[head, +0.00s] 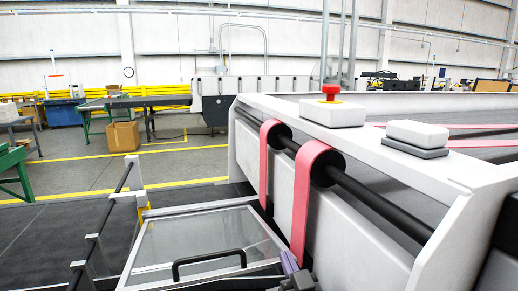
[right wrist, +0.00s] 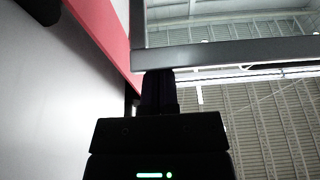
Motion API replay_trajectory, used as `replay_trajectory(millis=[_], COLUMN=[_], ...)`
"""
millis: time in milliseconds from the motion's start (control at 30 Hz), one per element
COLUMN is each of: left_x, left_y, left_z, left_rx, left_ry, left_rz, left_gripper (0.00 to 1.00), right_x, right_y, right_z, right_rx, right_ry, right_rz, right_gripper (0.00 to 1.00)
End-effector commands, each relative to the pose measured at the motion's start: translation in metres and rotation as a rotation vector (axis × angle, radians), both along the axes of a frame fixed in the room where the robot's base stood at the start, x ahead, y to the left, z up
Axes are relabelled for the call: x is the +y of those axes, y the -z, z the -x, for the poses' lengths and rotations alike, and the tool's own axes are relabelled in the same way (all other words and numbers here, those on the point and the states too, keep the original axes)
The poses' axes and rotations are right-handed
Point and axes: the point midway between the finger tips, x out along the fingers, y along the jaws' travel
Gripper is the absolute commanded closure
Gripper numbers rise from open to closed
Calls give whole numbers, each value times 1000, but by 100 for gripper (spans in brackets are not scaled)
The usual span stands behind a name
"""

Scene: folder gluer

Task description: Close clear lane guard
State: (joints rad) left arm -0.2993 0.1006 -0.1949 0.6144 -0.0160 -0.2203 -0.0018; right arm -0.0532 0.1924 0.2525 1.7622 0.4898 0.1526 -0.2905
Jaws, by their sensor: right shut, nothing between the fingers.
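The clear lane guard (head: 200,243) is a see-through panel in a light grey frame, low beside the machine in the head view. It has a black bar handle (head: 208,262) near its front edge. My right gripper (head: 291,265) is at the guard's right side, beside the lower end of a pink belt. In the right wrist view the shut, empty fingers (right wrist: 159,92) point at the guard's frame edge (right wrist: 225,54), and their tips overlap it. I cannot tell whether they touch it. My left gripper is not in view.
The white machine frame (head: 345,240) with pink belts (head: 303,205) and a black roller shaft (head: 375,195) stands close on the right. A red stop button (head: 330,91) sits on top. A low black rail (head: 104,225) stands left of the guard. Floor beyond is open.

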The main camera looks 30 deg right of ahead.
Motion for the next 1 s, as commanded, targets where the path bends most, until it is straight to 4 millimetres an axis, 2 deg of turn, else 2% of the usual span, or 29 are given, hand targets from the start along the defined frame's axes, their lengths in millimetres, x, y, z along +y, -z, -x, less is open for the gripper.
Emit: replay_trajectory(millis=[33,100,333,867,1000], left_x=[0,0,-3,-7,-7], left_y=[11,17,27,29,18], left_z=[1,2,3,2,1], left_rx=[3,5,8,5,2], left_ry=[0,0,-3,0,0], left_rz=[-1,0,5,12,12], left_gripper=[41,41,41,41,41], right_x=[0,1,2,2,2], right_y=[15,24,42,45,33], right_z=[2,4,7,8,6], right_rx=[2,2,1,0,-2], right_ry=[0,0,0,1,0], right_rz=[0,0,0,0,0], right_gripper=[100,100,100,100,100])
